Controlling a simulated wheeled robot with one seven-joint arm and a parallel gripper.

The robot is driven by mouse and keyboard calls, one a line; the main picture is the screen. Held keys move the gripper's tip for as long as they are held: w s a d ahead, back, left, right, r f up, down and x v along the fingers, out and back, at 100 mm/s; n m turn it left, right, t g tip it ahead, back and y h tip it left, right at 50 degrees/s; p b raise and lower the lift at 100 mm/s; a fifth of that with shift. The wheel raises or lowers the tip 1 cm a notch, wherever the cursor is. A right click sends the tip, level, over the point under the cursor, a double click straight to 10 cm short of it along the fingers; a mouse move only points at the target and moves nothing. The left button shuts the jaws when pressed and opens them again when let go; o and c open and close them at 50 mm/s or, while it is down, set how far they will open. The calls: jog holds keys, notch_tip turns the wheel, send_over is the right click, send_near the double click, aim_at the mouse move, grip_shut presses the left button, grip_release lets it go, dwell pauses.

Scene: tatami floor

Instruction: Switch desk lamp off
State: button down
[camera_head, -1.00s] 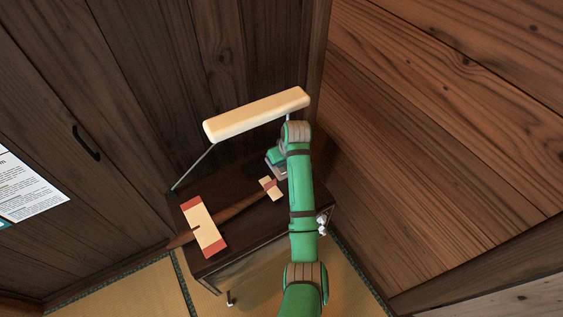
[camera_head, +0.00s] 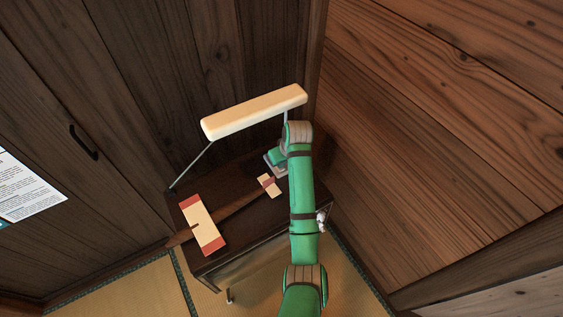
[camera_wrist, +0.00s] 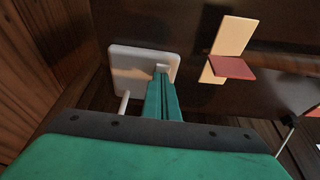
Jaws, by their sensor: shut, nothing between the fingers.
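The desk lamp has a long cream shade (camera_head: 254,112) held up on thin metal posts above a dark desk (camera_head: 232,267). In the wrist view, a pale square base plate (camera_wrist: 125,72) with a thin post lies on the dark desktop. A small pale raised piece (camera_wrist: 162,68) sits on it, right at my fingertips. My gripper (camera_wrist: 163,75) is shut and empty, with its teal fingers together over the plate. They appear to touch or nearly touch the raised piece; I cannot tell which. In the head view, my arm hides most of the plate.
A cream and red block (camera_head: 203,225) and a smaller one (camera_head: 268,186) lie on the desk left of my arm. Wooden walls (camera_head: 450,130) close in behind and to the right. A door handle (camera_head: 83,142) is at left. Tatami floor (camera_head: 130,292) is free in front.

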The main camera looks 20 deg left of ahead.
jog(key=v, duration=1)
jog(key=shift+r, duration=0.3)
jog(key=shift+d, duration=0.15)
jog(key=shift+d, duration=0.1)
